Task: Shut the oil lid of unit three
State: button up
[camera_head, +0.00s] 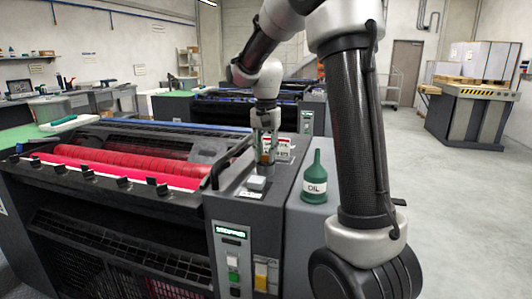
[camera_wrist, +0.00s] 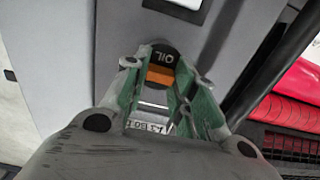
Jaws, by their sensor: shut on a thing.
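The oil lid, a black round cap marked OIL (camera_wrist: 164,57) with an orange part (camera_wrist: 160,76) below it, shows between the green fingers in the wrist view. My gripper (camera_wrist: 156,72) is shut on it, with a finger on either side. In the head view my gripper (camera_head: 265,150) points down at the grey top of the near ink unit (camera_head: 235,190), with a small orange-brown patch between its fingers. The fingers hide part of the lid, and I cannot tell how far it is open. No unit number is readable.
A green bottle labelled OIL (camera_head: 314,180) stands on the unit's top, right of my gripper. Red rollers (camera_head: 130,163) lie to the left. A small red-and-white sign (camera_head: 284,148) is close beside the gripper.

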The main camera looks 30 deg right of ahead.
dwell(0.4)
jog(key=o, duration=1)
notch_tip(320, 180, up, 12)
jog(key=shift+r, duration=0.1)
jog(key=s+a+n+t, duration=0.1)
jog(key=s+n+t, duration=0.3)
jog(key=s, duration=0.9)
jog(key=s+f+n, duration=0.1)
jog(key=s+f, duration=0.1)
jog(key=s, duration=0.2)
jog(key=s+f+n, duration=0.2)
jog(key=s+f, duration=0.1)
jog(key=s, duration=0.2)
jog(key=s+a+f+n, duration=0.1)
jog(key=s+f+n, duration=0.1)
jog(key=s+f, duration=0.1)
jog(key=shift+s, duration=0.7)
